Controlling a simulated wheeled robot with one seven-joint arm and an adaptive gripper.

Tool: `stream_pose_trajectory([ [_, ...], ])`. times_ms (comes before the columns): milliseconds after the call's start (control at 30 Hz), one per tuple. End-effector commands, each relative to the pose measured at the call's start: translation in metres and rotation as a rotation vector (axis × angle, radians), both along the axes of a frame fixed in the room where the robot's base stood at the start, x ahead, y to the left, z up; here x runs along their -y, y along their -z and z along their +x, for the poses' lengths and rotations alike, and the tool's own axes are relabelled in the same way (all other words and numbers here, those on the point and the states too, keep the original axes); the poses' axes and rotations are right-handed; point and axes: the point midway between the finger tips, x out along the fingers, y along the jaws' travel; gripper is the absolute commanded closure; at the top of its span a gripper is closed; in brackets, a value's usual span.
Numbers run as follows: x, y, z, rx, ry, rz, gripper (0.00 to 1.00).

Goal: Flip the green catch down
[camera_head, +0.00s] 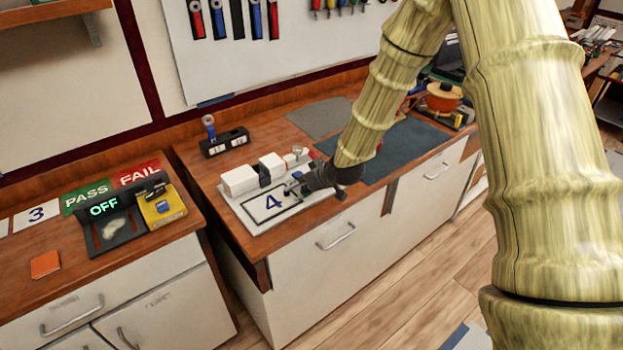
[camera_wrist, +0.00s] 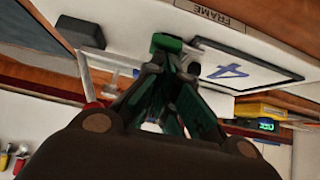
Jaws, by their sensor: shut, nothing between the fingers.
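The green catch (camera_wrist: 166,42) shows in the wrist view as a small green block at the edge of the white board (camera_head: 249,221), just beyond my fingertips. My gripper (camera_head: 291,187) is over this board, close to the framed 4 panel (camera_head: 268,204). In the wrist view my gripper (camera_wrist: 174,62) has its dark fingers together with nothing held, their tips at or very near the catch. I cannot tell whether they touch it. In the head view the catch is too small and too covered by the gripper to make out clearly.
White blocks (camera_head: 239,180) stand on the board behind the gripper. A black holder (camera_head: 225,143) is farther back. To the left, another counter holds PASS and FAIL signs (camera_head: 137,173) and a device reading OFF (camera_head: 105,206). A dark mat (camera_head: 408,142) lies right of the arm.

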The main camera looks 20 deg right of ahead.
Motion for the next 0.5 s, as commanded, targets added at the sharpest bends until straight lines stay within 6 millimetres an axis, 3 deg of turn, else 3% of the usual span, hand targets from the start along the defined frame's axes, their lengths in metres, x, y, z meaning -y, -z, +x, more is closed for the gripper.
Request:
stream_pose_trajectory([
  [333,0.0,-0.001,-0.001,-0.003,-0.001,0.0,1.0],
  [500,-0.001,-0.016,-0.001,-0.002,-0.002,0.0,1.0],
])
